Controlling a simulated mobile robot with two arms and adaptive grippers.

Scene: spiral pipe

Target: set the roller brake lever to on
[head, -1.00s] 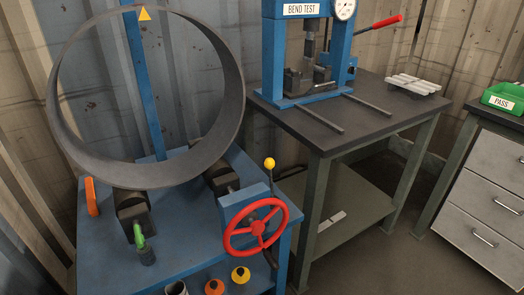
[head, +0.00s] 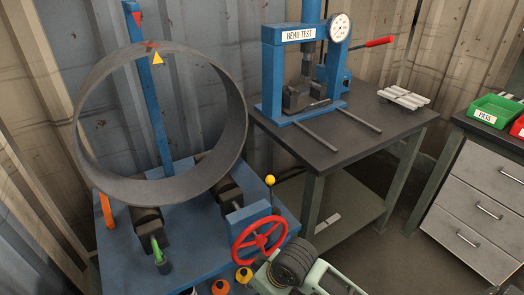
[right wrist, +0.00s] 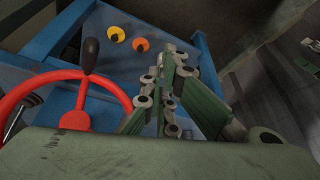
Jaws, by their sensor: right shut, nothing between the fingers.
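A dark rod with a yellow ball (head: 270,181) stands nearly upright behind the red handwheel (head: 259,240) on the blue roller stand (head: 195,250). It looks like the brake lever, but no on or off marking is readable. The lever is not clear in the right wrist view. My right arm comes in at the bottom of the head view, where its fingers cannot be made out. In the right wrist view my right gripper (right wrist: 168,65) is shut and empty, to the right of the red handwheel (right wrist: 75,120) and its black knob (right wrist: 90,54). My left gripper is not in view.
A large grey pipe ring (head: 92,165) rests on the rollers. Orange (right wrist: 141,45) and yellow (right wrist: 114,34) round pieces are on the stand's lower part. The bend-test press (head: 272,75) stands on a dark bench to the right, with a drawer cabinet (head: 480,205) farther right.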

